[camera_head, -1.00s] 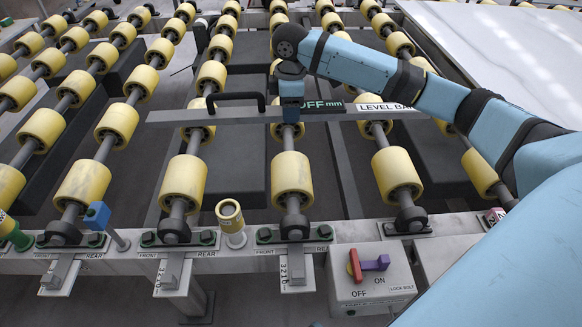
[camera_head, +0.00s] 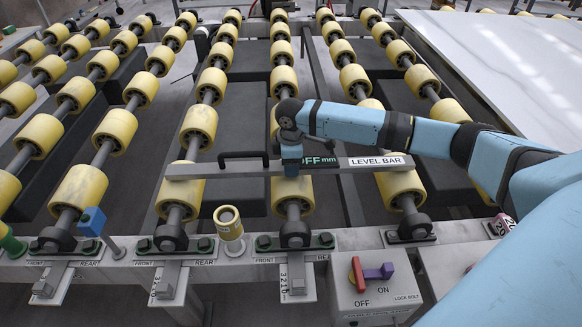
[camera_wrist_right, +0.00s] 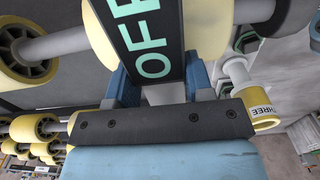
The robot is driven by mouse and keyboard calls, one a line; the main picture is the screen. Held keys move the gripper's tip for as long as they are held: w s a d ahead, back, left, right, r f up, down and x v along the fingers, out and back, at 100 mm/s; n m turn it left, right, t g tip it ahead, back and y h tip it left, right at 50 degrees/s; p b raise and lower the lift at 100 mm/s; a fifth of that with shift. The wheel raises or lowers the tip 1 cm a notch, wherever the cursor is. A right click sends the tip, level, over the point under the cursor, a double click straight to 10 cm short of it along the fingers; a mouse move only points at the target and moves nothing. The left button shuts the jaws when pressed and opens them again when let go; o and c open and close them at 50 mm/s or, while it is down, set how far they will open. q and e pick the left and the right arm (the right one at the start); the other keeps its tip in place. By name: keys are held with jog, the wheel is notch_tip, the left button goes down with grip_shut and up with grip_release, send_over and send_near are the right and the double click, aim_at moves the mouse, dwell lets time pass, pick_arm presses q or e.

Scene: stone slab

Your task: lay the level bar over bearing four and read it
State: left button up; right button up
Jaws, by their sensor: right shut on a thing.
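The level bar (camera_head: 220,171) is a long grey bar with a black handle (camera_head: 243,157) and a dark display reading "OFF mm" (camera_head: 318,161). The display fills the upper middle of the right wrist view (camera_wrist_right: 150,40). My right gripper (camera_head: 291,160) is shut on the bar near its middle. The bar lies crosswise above the near yellow rollers; I cannot tell whether it touches them. Black bearing blocks (camera_head: 294,235) sit along the front rail (camera_head: 345,238). No readable number shows which is bearing four. My left gripper is out of view.
A yellow cup (camera_head: 229,222) stands on the rail; its label reads "THREE" in the right wrist view (camera_wrist_right: 265,110). A blue block on a pin (camera_head: 92,222) is left of it. A switch box (camera_head: 372,290) with red and purple handles is at front right. A pale slab (camera_head: 500,60) lies right.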

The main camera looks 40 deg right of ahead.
jog(key=shift+f, duration=0.45)
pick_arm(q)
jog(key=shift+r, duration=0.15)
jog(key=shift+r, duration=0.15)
pick_arm(e)
jog(key=o, duration=1.3)
jog(key=shift+f, duration=0.1)
pick_arm(q)
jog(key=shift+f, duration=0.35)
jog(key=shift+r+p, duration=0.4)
jog(key=shift+p, duration=0.6)
pick_arm(e)
notch_tip(320, 180, up, 12)
jog(key=shift+r, duration=0.1)
